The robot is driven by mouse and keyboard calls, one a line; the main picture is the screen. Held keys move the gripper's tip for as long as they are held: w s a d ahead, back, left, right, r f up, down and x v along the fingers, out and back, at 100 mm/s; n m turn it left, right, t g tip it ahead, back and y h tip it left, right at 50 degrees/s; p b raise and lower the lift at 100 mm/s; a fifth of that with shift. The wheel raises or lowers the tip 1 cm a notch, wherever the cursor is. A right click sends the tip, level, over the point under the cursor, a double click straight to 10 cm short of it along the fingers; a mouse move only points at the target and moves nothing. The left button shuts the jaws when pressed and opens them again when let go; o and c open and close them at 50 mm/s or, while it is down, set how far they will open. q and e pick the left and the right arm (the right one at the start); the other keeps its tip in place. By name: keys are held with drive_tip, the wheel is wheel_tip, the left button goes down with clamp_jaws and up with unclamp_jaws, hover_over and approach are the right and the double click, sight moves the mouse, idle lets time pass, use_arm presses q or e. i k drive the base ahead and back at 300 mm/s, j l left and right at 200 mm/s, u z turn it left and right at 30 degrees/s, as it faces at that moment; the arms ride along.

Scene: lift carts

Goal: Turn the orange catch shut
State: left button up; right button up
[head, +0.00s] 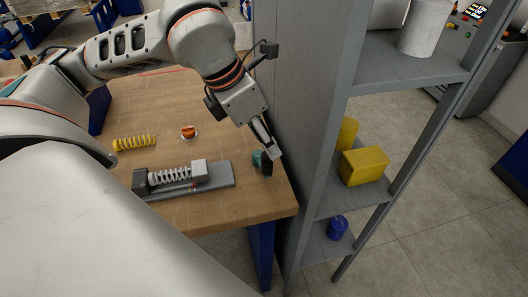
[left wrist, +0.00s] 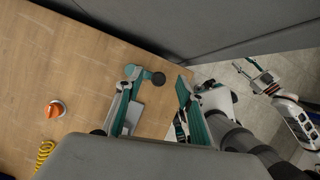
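The orange catch (head: 188,132) looks like a small orange knob on a pale round base, lying on the wooden table; it also shows in the left wrist view (left wrist: 56,108). Its turned position is too small to tell. My left gripper (head: 267,157) is low over the table's right end, well right of the catch. Its fingers are apart in the left wrist view (left wrist: 158,85).
A grey fixture (head: 222,174) with a pale spring lies on the table (head: 225,210) in front of the catch. A yellow spring (head: 134,143) lies to the left. A grey shelf unit (head: 310,110) with yellow and blue items stands close right of the gripper.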

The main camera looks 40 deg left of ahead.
sight(189, 133)
drive_tip(key=k, duration=1)
